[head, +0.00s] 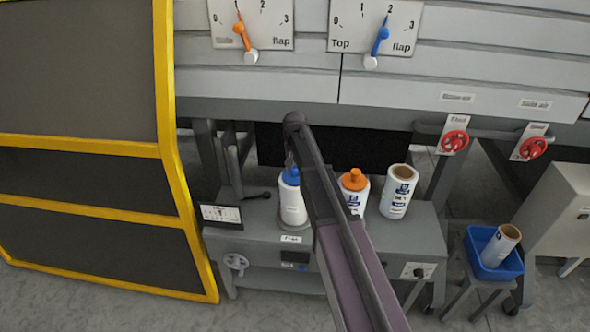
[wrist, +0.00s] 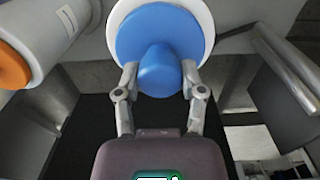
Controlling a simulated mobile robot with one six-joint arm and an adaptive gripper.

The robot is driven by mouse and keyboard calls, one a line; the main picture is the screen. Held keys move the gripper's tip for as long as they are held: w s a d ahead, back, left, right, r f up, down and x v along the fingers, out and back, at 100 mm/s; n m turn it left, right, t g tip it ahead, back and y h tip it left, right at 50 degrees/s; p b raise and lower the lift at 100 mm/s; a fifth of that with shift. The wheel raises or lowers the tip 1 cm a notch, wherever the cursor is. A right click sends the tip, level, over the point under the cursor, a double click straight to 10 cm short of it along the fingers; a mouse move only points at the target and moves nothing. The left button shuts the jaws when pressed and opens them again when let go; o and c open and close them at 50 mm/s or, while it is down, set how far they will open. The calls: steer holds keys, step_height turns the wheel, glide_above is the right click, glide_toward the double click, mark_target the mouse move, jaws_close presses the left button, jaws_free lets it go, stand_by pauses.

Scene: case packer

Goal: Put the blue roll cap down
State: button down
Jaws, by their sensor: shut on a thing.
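The blue roll cap (wrist: 165,38) sits at the end of a white roll, and its round knob is between my fingers in the wrist view. In the head view the blue cap (head: 291,176) is on top of the white roll (head: 292,205) that stands at the left on the grey bench. My gripper (wrist: 160,82) is shut on the cap's knob. In the head view my arm hides part of the gripper. I cannot tell whether the cap rests fully on the roll.
A roll with an orange cap (head: 354,180) stands close by, partly behind my arm. An open-topped roll (head: 398,192) stands right of it on the bench (head: 245,243). A blue bin (head: 487,264) holding a roll is on a stool. A yellow-framed guard (head: 172,150) is at left.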

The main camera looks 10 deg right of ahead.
mark_target(295, 166)
steer(key=shift+f, duration=0.1)
steer(key=shift+c, duration=1)
jaws_free()
steer(key=shift+r, duration=0.2)
step_height(295, 166, up, 12)
steer(key=p, duration=1.2)
steer(key=shift+s+f, duration=0.1)
steer(key=s+n, duration=0.3)
steer(key=s, duration=2.6)
steer(key=shift+n, duration=0.3)
steer(key=shift+d, duration=0.1)
